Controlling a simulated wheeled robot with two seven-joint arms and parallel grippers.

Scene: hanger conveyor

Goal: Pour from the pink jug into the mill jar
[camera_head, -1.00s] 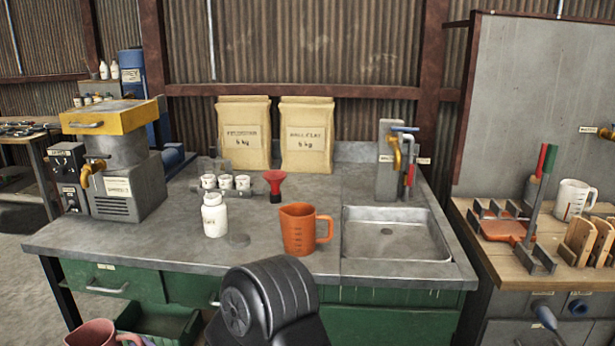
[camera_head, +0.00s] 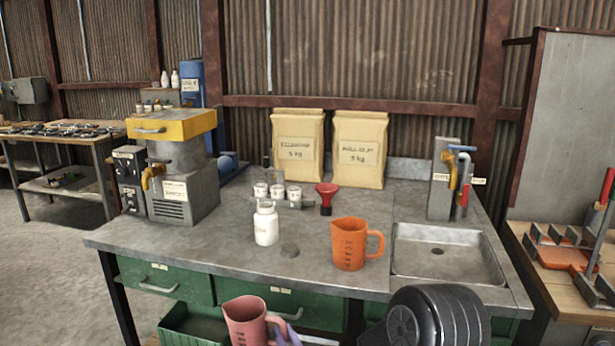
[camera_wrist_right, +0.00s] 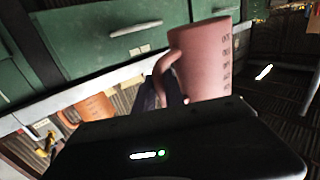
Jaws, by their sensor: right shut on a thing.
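The pink jug (camera_head: 247,321) is at the bottom of the head view, in front of the bench's green drawers and below the bench top. It looks roughly upright there. My right gripper (camera_head: 287,338) is shut on the jug's handle, at its right side; the right wrist view shows the jug (camera_wrist_right: 207,62) with the fingers (camera_wrist_right: 170,92) at the handle. A white jar (camera_head: 266,226) with an open neck and a small label stands upright on the bench; I take it as the mill jar. Its label is too small to read. My left gripper is not in view.
A red funnel (camera_head: 326,196) and several small white cups (camera_head: 277,192) stand behind. The sink (camera_head: 440,259) is at right; the yellow-topped machine (camera_head: 172,160) is at left.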

